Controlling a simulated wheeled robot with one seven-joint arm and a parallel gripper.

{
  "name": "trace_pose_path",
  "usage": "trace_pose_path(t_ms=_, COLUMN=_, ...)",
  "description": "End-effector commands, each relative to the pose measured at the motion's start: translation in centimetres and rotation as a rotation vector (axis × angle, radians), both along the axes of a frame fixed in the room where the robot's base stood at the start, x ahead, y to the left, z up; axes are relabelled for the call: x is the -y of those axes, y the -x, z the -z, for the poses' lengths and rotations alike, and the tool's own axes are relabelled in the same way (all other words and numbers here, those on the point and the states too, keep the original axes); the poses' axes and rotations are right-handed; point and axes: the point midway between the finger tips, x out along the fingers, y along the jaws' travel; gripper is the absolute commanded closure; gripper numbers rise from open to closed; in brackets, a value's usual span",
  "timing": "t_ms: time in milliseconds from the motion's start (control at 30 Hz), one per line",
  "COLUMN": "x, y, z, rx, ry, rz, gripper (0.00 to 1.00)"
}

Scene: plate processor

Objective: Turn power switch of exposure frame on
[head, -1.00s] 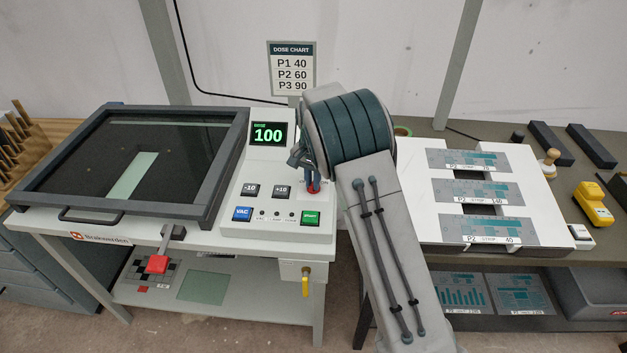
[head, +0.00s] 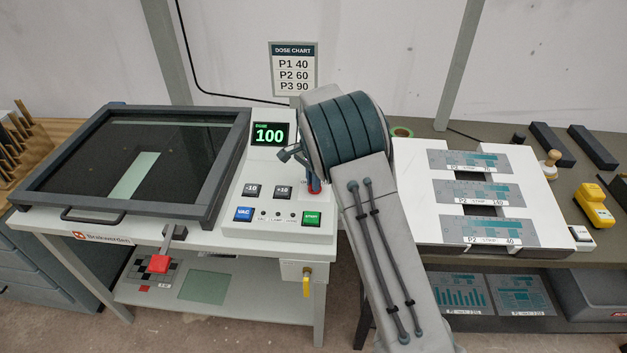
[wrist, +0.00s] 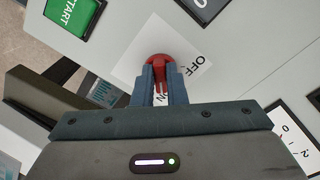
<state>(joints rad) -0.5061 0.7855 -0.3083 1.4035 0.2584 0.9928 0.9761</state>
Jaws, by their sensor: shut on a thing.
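The exposure frame (head: 230,185) stands at left, its glass lid closed and its panel display (head: 268,134) lit green at 100. Its red power switch (head: 314,186) is at the panel's right side, partly hidden by my arm. In the wrist view the red switch (wrist: 158,66) sits on a white label, with OFF at its upper right and ON partly covered below it. My gripper (wrist: 160,84) is shut on the red switch, one blue-grey finger on each side. The fingertips are mostly hidden in the head view.
The green START button (head: 312,219), blue VAC button (head: 243,214) and -10 and +10 keys are close by on the panel. A dose chart (head: 292,68) stands behind. A white rack of plates (head: 480,234) is at the right.

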Motion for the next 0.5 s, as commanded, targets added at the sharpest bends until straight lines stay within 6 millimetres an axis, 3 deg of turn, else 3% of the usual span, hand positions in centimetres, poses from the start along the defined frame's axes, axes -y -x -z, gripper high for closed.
trace_pose_path(t_ms=233, x=-0.03, y=-0.11, z=-0.16, rx=0.004, ry=-0.002, rz=0.002, gripper=1.0)
trace_pose_path(t_ms=267, x=-0.04, y=-0.1, z=-0.16, rx=0.004, ry=-0.002, rz=0.002, gripper=0.8)
trace_pose_path(t_ms=300, x=-0.04, y=-0.1, z=-0.16, rx=0.004, ry=-0.002, rz=0.001, gripper=0.69)
trace_pose_path(t_ms=500, x=0.0, y=-0.05, z=-0.08, rx=0.001, ry=-0.001, rz=0.001, gripper=0.66)
